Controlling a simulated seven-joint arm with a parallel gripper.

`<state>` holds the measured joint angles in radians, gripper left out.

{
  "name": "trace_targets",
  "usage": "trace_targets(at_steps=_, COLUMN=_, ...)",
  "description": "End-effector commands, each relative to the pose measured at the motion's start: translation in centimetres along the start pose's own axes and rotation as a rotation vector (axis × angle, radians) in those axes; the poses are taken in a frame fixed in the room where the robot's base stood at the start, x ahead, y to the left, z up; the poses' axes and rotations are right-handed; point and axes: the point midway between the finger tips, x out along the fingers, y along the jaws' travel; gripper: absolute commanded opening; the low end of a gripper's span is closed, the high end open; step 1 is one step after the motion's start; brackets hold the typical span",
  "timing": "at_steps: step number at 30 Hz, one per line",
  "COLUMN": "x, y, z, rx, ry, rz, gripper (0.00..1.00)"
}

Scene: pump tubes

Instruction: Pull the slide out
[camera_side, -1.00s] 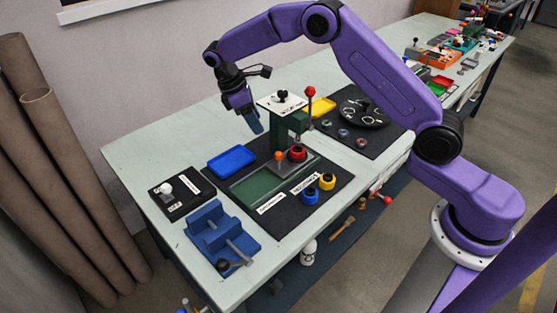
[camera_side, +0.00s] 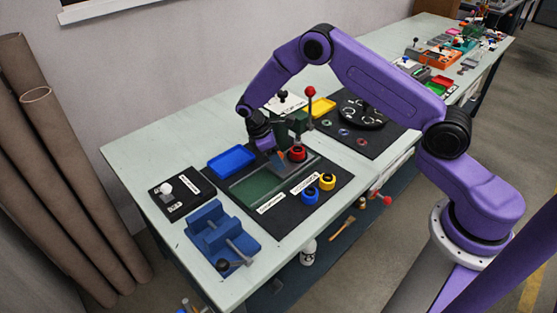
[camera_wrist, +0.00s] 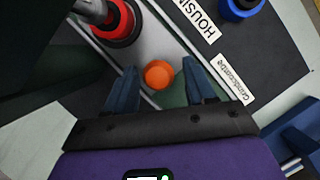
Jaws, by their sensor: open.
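The slide shows in the wrist view as a pale grey plate (camera_wrist: 156,38) with a round orange knob (camera_wrist: 158,74) on it. It lies in the green channel of the press fixture (camera_side: 256,187). My gripper (camera_wrist: 160,68) is open, with its two blue fingers on either side of the knob and a visible gap to each. In the side view my gripper (camera_side: 274,157) points down beside the press column, and it largely hides the knob. A red ring with a dark centre (camera_wrist: 116,20) sits at the slide's upper end; it also shows in the side view (camera_side: 297,153).
The press has a red-balled lever (camera_side: 310,91) close to my gripper. A blue tray (camera_side: 231,160) lies to the left, with a blue vise (camera_side: 222,236) in front. Blue (camera_side: 310,196) and yellow (camera_side: 327,181) rings stand at the right. The green channel's front stretch is bare.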

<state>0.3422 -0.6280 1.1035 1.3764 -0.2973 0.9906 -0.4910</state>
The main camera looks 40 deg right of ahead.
Motion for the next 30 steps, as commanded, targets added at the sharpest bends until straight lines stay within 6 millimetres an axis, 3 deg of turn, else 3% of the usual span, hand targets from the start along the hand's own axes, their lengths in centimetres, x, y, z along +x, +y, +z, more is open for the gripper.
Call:
trace_targets(at_steps=6, x=1.6, y=0.0, z=0.0, rx=-0.001, ry=-0.001, rz=0.001, gripper=0.55)
trace_targets(at_steps=15, x=1.8, y=0.0, z=0.0, rx=-0.001, ry=0.0, rz=0.001, gripper=0.55)
trace_targets(at_steps=16, x=1.8, y=0.0, z=0.0, rx=-0.001, ry=0.0, rz=0.001, gripper=0.48)
trace_targets(at_steps=20, x=1.8, y=0.0, z=0.0, rx=0.0, ry=0.0, rz=0.001, gripper=0.06)
trace_targets(at_steps=21, x=1.8, y=0.0, z=0.0, rx=0.0, ry=0.0, rz=0.0, gripper=0.0)
trace_targets(at_steps=26, x=1.7, y=-0.2, z=-0.3, rx=-0.001, ry=0.0, rz=0.0, gripper=0.0)
trace_targets(at_steps=30, x=0.9, y=-1.5, z=-2.1, rx=-0.003, ry=0.001, rz=0.002, gripper=0.0)
